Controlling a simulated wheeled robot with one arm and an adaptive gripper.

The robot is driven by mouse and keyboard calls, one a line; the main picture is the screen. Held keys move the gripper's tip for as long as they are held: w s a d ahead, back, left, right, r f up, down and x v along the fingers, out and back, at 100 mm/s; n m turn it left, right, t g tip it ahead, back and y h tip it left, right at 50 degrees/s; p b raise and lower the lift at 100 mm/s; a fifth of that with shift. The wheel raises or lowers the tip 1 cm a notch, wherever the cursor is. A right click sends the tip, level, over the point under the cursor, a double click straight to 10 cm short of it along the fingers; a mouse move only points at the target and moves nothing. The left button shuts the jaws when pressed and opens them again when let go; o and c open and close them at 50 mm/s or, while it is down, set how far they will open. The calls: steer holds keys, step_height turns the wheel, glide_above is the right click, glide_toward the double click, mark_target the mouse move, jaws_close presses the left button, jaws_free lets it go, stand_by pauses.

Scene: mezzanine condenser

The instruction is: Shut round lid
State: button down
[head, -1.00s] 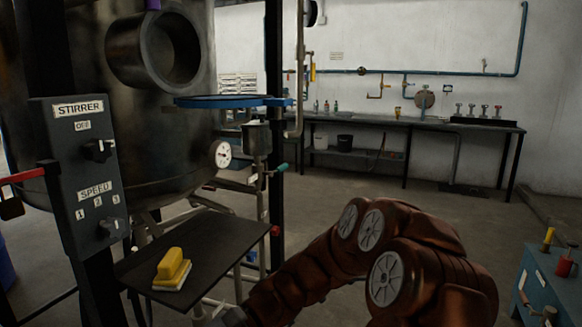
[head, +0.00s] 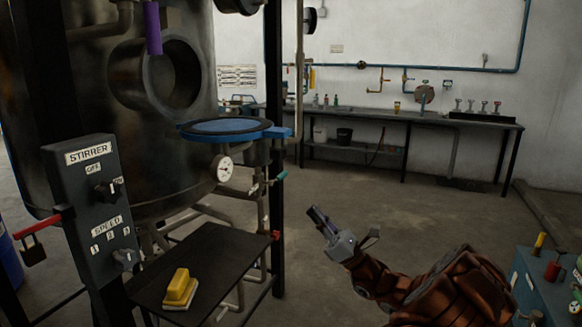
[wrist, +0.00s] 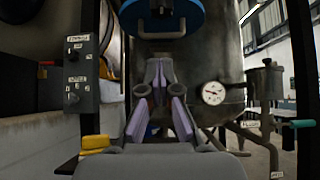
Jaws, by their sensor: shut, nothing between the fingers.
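The round lid (head: 225,127) is a blue-rimmed disc standing out flat to the right of the tank's round opening (head: 165,75), so the opening is uncovered. The lid's blue underside also shows at the top of the wrist view (wrist: 186,20), partly cut off by the frame. My gripper (head: 312,210) is shut and empty, in open air to the right of and below the lid, not touching it. In the wrist view my gripper's fingers (wrist: 160,75) point toward the tank below the lid.
A dark shelf (head: 215,258) holding a yellow brush (head: 180,287) is below the lid. The stirrer control box (head: 95,200) stands at the left. A dial gauge (head: 223,168) and a dark post (head: 276,190) are near the lid. The floor behind my gripper is clear.

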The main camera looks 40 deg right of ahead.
mark_target(280, 159)
steer(key=shift+s+d+r+p+x, duration=0.15)
steer(key=shift+s+r+x, duration=0.15)
steer(key=shift+x, duration=1.8)
steer(key=shift+s+d+r+p+x, duration=0.15)
steer(key=shift+s+r+x, duration=0.15)
steer(key=shift+x, duration=1.75)
steer(key=shift+s+d+r+p+x, duration=0.15)
steer(key=shift+s+r+x, duration=0.15)
steer(key=shift+x, duration=1.8)
